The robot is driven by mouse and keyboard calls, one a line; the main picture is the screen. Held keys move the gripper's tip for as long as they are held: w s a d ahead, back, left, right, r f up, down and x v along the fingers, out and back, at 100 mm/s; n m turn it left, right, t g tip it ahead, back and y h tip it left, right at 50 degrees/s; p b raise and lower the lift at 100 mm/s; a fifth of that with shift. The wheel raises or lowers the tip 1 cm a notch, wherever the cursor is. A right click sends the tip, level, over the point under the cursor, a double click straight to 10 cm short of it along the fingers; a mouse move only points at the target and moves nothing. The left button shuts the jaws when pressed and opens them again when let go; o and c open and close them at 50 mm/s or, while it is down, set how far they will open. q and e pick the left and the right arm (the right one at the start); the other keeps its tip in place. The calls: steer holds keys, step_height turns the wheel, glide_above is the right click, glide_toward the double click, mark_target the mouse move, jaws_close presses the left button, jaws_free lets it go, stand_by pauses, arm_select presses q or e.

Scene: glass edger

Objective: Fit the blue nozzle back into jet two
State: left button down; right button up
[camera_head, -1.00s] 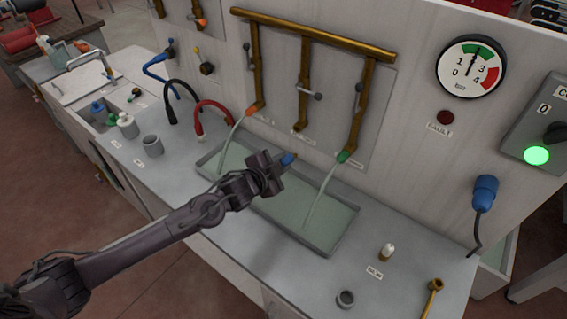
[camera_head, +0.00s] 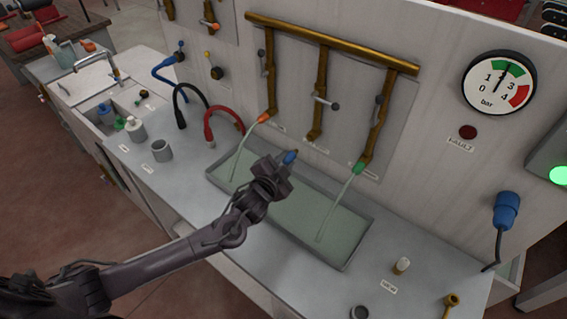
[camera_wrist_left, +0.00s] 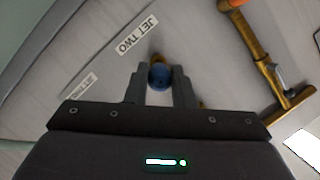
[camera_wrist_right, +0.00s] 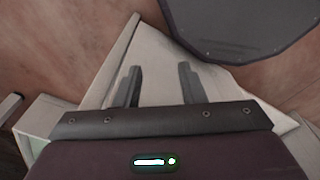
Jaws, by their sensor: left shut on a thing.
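The blue nozzle (camera_head: 290,157) is held in my left gripper (camera_head: 282,160), above the trough. It also shows between the two fingers in the left wrist view (camera_wrist_left: 159,77). Jet two is the middle brass pipe (camera_head: 317,112); its bare lower end is up and right of the nozzle in the head view, with a gap between them there. In the left wrist view a brass end (camera_wrist_left: 156,58) lies just behind the nozzle, near the "JET TWO" label (camera_wrist_left: 137,36); contact cannot be told. My right gripper (camera_wrist_right: 157,85) has its fingers apart with nothing between them.
Jet one has an orange nozzle (camera_head: 263,118) and jet three a green nozzle (camera_head: 359,167); both stream into the grey trough (camera_head: 345,262). A grey cup (camera_head: 161,150), a white bottle (camera_head: 136,129) and a small white cylinder (camera_head: 402,265) stand on the bench.

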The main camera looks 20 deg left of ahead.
mark_target(294, 154)
arm_select(q)
steer(key=w, duration=0.1)
steer(key=w+d+b, duration=0.1)
steer(key=w+b, duration=0.1)
steer(key=w, duration=0.1)
steer(key=shift+d+f, duration=0.1)
steer(key=shift+d, duration=0.25)
steer(key=shift+w+d+b, duration=0.2)
steer(key=shift+w+b, duration=0.1)
steer(key=shift+w, duration=0.25)
stand_by(0.9)
steer(key=shift+w+d+b, duration=0.3)
steer(key=shift+w+b, duration=0.1)
steer(key=shift+w, duration=0.3)
steer(key=shift+w+d+b, duration=0.3)
steer(key=shift+w+b, duration=0.1)
steer(key=shift+w, duration=0.3)
steer(key=c, duration=1.2)
jaws_free()
steer(key=shift+o, duration=0.2)
